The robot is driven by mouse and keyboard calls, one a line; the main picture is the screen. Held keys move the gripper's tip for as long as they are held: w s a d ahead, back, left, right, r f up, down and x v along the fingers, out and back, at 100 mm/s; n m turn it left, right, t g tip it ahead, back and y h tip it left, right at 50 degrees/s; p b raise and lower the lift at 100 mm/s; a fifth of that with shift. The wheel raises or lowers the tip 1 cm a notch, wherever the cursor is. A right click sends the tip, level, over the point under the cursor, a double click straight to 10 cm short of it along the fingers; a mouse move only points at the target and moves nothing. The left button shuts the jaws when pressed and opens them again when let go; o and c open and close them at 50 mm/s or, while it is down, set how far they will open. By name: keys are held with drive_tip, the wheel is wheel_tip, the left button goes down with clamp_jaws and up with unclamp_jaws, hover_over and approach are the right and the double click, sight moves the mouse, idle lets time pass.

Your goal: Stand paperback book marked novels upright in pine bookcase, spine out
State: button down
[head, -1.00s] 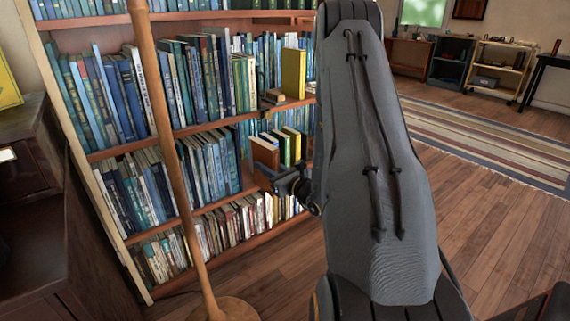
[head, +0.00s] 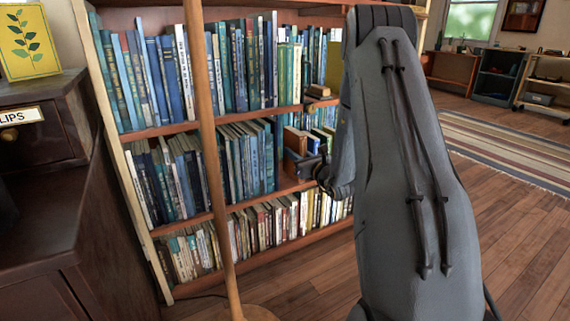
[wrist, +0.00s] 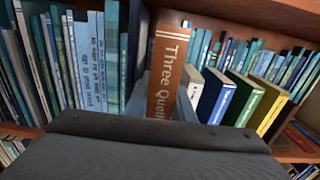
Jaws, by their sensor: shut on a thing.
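The pine bookcase (head: 160,131) fills the left and middle of the head view, with several shelves of books. A brown paperback (wrist: 165,72) stands upright in the wrist view, its spine lettering starting "Three" and facing my camera. No "novels" mark is readable on it. The same brown book (head: 294,140) shows at the middle shelf in the head view. My gripper (head: 303,165) is at its lower part and is shut on it. The fingertips are mostly hidden; the dark wrist housing covers the bottom of the wrist view.
Blue books (wrist: 90,62) stand left of the brown book; white, blue, green and yellow (wrist: 270,107) books stand to its right. A wooden pole (head: 205,150) rises before the bookcase. A dark cabinet (head: 60,215) is at left. Open floor (head: 510,230) lies right.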

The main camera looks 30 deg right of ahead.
drive_tip(key=w+b, duration=0.3)
drive_tip(key=w, duration=0.5)
wheel_tip(320, 180, down, 7)
drive_tip(key=w+b, duration=0.1)
drive_tip(key=b, duration=0.2)
drive_tip(key=shift+w+b, duration=0.15)
drive_tip(key=shift+b, duration=0.2)
drive_tip(key=shift+a, duration=0.1)
drive_tip(key=c, duration=1.5)
unclamp_jaws()
drive_tip(key=shift+f, duration=0.15)
drive_tip(key=shift+c, duration=0.2)
drive_tip(key=s+p, duration=0.4)
drive_tip(key=s, duration=0.8)
drive_tip(key=shift+d, duration=0.2)
